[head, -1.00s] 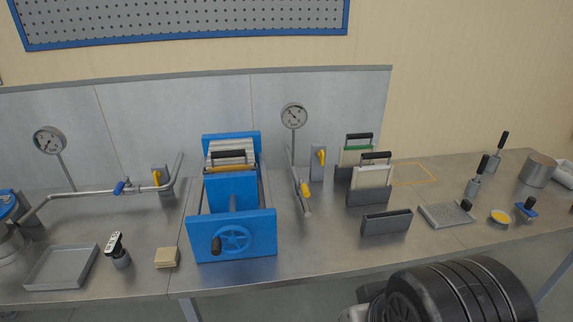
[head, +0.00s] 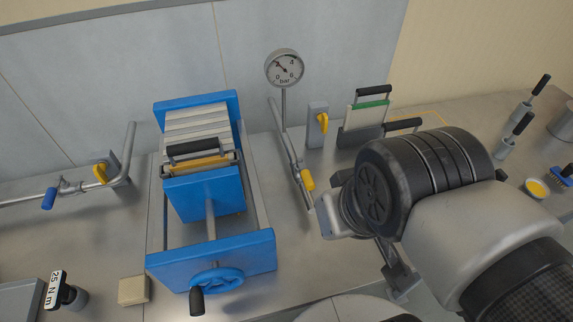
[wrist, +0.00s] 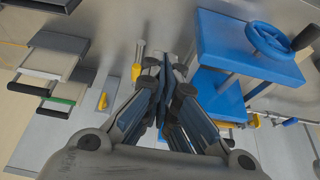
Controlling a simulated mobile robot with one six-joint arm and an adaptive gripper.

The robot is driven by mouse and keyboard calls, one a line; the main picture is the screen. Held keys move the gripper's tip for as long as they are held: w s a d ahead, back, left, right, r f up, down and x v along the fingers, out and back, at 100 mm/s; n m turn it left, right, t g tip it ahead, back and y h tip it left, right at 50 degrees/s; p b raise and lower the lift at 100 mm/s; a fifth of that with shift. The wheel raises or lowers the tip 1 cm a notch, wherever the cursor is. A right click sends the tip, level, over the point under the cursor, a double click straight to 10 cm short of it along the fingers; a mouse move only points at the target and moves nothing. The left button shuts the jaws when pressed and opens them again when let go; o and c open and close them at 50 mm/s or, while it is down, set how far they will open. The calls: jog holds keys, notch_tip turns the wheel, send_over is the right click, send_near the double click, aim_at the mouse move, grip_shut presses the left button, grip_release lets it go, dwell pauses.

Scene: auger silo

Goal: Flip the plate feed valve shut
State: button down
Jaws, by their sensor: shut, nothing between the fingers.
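Right of the blue plate press (head: 205,190), a slanting grey pipe (head: 290,155) carries a yellow-handled valve (head: 308,180), its lever roughly in line with the pipe. I cannot tell from labels which is the plate feed valve. My gripper (wrist: 164,66) is shut and empty in the wrist view, apart from the yellow handle (wrist: 136,72), which shows just left of its fingertips. In the head view my arm largely hides the gripper.
Yellow handles on grey wall blocks stand at the right (head: 322,123) and left (head: 101,173). A pressure gauge (head: 285,68) rises behind the right pipe. The press handwheel (head: 216,281) juts forward. Plate holders (head: 362,132) stand right of the pipe, partly behind my arm.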

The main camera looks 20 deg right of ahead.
aim_at(304, 174)
jog(key=w+a+r+n+g+h+p, duration=0.1)
jog(key=w+a+r+n+g+p, duration=0.15)
jog(key=w+n+p, duration=0.6)
jog(key=w+a+f+n+g+h, duration=0.1)
jog(key=w+a+f+n, duration=0.1)
jog(key=w+f+n, duration=0.2)
jog(key=w+a+f+n+g+p, duration=0.1)
jog(key=w+f+n, duration=0.3)
jog(key=w, duration=0.4)
jog(key=shift+w+a+n+h, duration=0.35)
jog(key=shift+a+n+h, duration=0.05)
jog(key=shift+a+n, duration=0.4)
jog(key=shift+f, duration=0.15)
jog(key=d+f+b, duration=0.4)
jog(key=d+f, duration=0.2)
jog(key=f, duration=0.3)
jog(key=shift+d+f, duration=0.25)
jog(key=shift+f, duration=0.05)
